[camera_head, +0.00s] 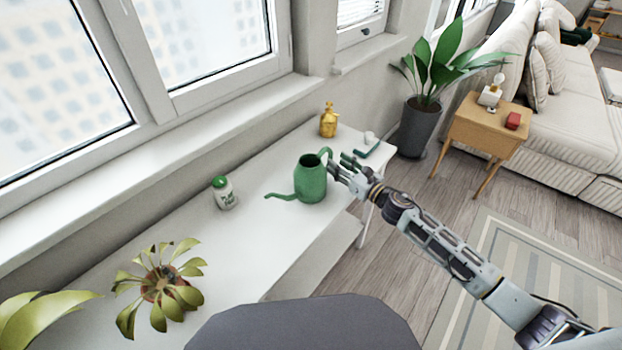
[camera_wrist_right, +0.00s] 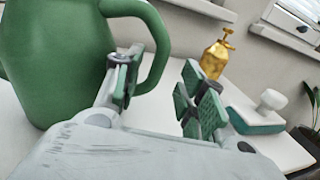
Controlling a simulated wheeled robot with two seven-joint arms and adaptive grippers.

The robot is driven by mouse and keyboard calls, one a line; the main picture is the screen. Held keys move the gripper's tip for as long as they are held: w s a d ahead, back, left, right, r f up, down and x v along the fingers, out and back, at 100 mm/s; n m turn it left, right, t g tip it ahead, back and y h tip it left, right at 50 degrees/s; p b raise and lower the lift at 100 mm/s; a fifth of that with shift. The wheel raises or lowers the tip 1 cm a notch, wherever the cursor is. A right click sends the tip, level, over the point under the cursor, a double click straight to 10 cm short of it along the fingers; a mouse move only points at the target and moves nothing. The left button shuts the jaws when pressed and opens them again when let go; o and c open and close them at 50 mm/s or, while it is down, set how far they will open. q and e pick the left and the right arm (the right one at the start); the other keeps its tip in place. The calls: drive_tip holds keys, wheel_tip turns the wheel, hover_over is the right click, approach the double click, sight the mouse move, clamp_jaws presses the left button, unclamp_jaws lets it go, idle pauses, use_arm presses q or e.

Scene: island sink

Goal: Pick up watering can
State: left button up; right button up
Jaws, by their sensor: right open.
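The green watering can (camera_head: 311,180) stands upright on the white table (camera_head: 200,262), its spout toward the left and its handle toward the right. My right gripper (camera_head: 342,168) is at the handle side of the can. In the right wrist view the can (camera_wrist_right: 55,60) fills the left side. The open right gripper (camera_wrist_right: 155,95) has its fingers apart, with the handle's loop passing near the left finger and partly between the two fingers. I cannot tell whether a finger touches the handle. My left gripper is not in view.
A gold spray bottle (camera_head: 328,122) and a white-and-green brush-like item (camera_head: 370,147) stand behind and right of the can. A white bottle with green cap (camera_head: 223,193) is left of it. A potted plant (camera_head: 160,285) stands nearer. Windows line the left.

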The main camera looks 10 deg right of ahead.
drive_tip(key=shift+x, duration=2.3)
drive_tip(key=shift+s+a+f, duration=0.1)
drive_tip(key=shift+s+a, duration=0.05)
drive_tip(key=shift+a, duration=0.05)
drive_tip(key=shift+c, duration=0.3)
clamp_jaws()
